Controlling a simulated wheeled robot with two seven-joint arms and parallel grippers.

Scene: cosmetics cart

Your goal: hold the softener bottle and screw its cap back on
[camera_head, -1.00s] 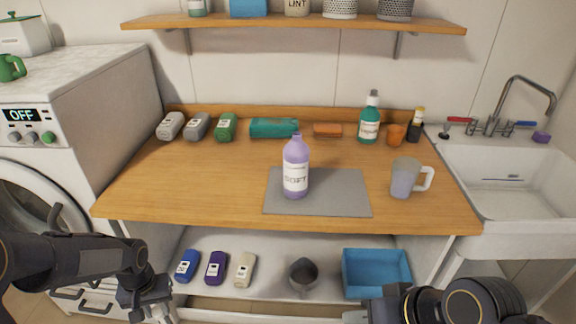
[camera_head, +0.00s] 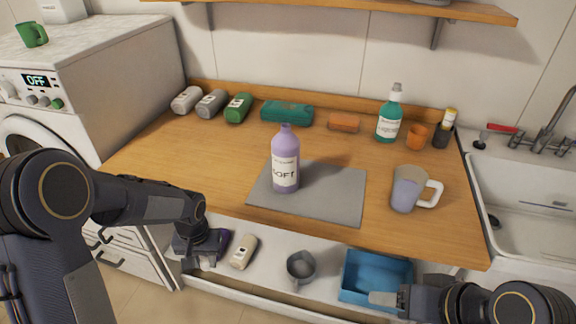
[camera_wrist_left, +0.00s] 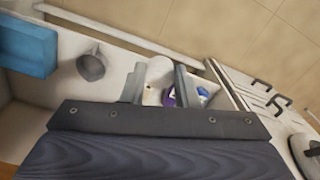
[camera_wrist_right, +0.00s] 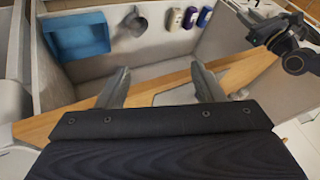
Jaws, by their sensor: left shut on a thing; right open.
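The lilac softener bottle (camera_head: 286,168) stands upright on the grey mat (camera_head: 335,193) on the wooden counter. Its narrow neck (camera_head: 286,133) points up; no separate cap is clear on it. My left gripper (camera_head: 203,260) is low in front of the counter, by the lower shelf, away from the bottle.
A mug (camera_head: 408,188) stands right of the mat. A teal bottle (camera_head: 390,118), an orange cup (camera_head: 417,137) and lying bottles line the counter's back. The lower shelf holds a blue bin (camera_head: 375,268), a grey cup (camera_head: 301,266) and bottles. The counter's front left is clear.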

